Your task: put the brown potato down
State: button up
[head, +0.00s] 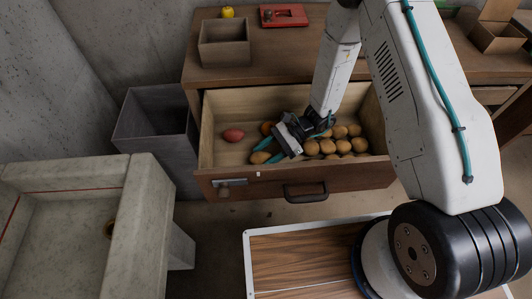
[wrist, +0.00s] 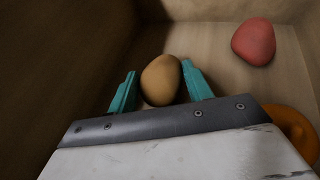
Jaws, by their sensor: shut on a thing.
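The brown potato (wrist: 161,80) is between the two teal fingers of my gripper (wrist: 159,70) in the wrist view. My gripper is shut on it. In the head view the potato (head: 260,157) shows at the fingertips of my gripper (head: 265,151), low inside the open drawer (head: 215,158), towards its front left. Whether the potato touches the drawer floor I cannot tell. Part of it is hidden by the fingers.
A red potato (head: 233,134) lies left of my gripper. An orange-brown one (head: 266,128) lies behind it. Several brown potatoes (head: 329,146) fill the drawer's right part. Drawer walls stand close around. A grey bin (head: 150,142) stands left of the drawer.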

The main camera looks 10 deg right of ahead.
jog(key=o, duration=1)
jog(key=v, duration=0.7)
jog(key=shift+w+d+r, duration=0.1)
jog(key=shift+d, duration=0.1)
jog(key=shift+r, duration=0.35)
jog(key=s+d+r+n+h, duration=0.2)
jog(key=s+r+n+h, duration=0.15)
jog(key=r, duration=0.85)
jog(key=s+d+r+n+h, duration=0.2)
jog(key=r+n, duration=0.3)
jog(key=r, duration=0.7)
jog(key=s+d+r+n+t+h, duration=0.2)
jog(key=s+d+r+t+h, duration=0.1)
jog(key=s+d+r, duration=0.2)
jog(key=s+d+r+n+t+h, duration=0.3)
jog(key=s+r, duration=0.5)
jog(key=s, duration=0.3)
jog(key=shift+s+d+r+h, duration=0.4)
jog(key=shift+d+h, duration=0.15)
jog(key=shift+d, duration=0.6)
